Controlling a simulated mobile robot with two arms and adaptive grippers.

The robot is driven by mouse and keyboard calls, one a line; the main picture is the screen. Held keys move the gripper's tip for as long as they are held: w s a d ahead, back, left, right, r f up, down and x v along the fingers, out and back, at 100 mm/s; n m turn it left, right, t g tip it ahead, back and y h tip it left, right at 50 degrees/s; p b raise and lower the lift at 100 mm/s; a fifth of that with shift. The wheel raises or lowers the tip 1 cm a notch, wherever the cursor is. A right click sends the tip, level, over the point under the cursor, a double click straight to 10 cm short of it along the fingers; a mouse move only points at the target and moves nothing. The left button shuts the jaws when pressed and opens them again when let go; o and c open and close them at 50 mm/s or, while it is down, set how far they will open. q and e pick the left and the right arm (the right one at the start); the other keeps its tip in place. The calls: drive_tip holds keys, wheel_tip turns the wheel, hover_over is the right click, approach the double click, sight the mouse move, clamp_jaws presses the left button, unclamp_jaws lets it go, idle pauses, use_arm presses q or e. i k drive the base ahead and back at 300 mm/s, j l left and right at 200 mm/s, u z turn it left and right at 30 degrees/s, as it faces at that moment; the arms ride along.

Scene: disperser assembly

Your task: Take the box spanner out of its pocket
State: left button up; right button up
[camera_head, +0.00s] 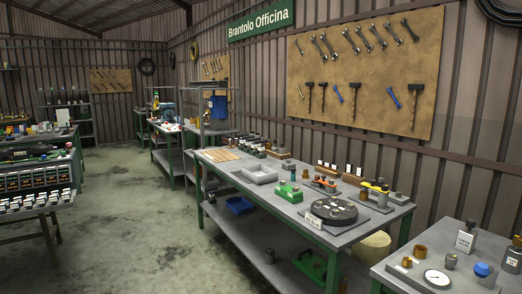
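I cannot pick out the box spanner or its pocket for certain; at this distance the small tools are too small to tell apart. The long grey workbench (238,182) with green legs stands right of the middle. On it are a wooden slatted mat (217,155), a shallow grey tray (259,174), a green part (290,193) and a dark round disc (334,211) with a white card in front. A wooden rack (342,175) with several pieces stands at the back edge. Neither of my grippers shows.
A second grey table (408,279) at the lower right carries a dial gauge (437,278) and small fittings. A spanner-and-hammer board (365,68) hangs on the wall. Another loaded table (37,205) stands left. The concrete floor (140,225) between is open.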

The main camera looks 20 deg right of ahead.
sight(261, 148)
drive_tip(key=i+l, duration=0.25)
drive_tip(key=i, duration=0.2)
drive_tip(key=i+l+z, duration=0.1)
drive_tip(key=i, duration=0.4)
drive_tip(key=i+j+u, duration=0.1)
drive_tip(key=i+u, duration=0.15)
drive_tip(key=i, duration=0.8)
drive_tip(key=i+l+u, duration=0.25)
drive_tip(key=i, duration=0.85)
drive_tip(key=j, duration=0.1)
